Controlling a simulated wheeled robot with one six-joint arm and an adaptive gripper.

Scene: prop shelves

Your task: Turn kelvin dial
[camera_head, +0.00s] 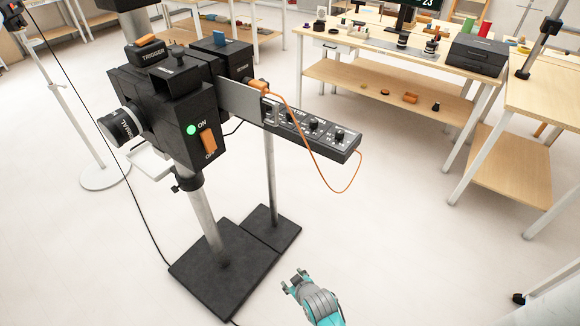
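A black control panel (340,150) with several small dark knobs sticks out to the right from a black lamp-like unit (170,95) on a stand. One knob (314,124) sits mid-panel and another knob (339,134) sits near its right end. The panel's labels are too small to tell for certain which is the kelvin dial. A larger round dial (122,127) with a silver rim and lettering is on the unit's left side. My gripper (292,281) is low in the picture, below and apart from the panel, fingertips spread and empty.
An orange cable (305,178) hangs in a loop from the unit past the panel's end. The orange power switch (208,141) and lit green lamp (191,129) face front. A black base plate (235,265) lies left of my gripper.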

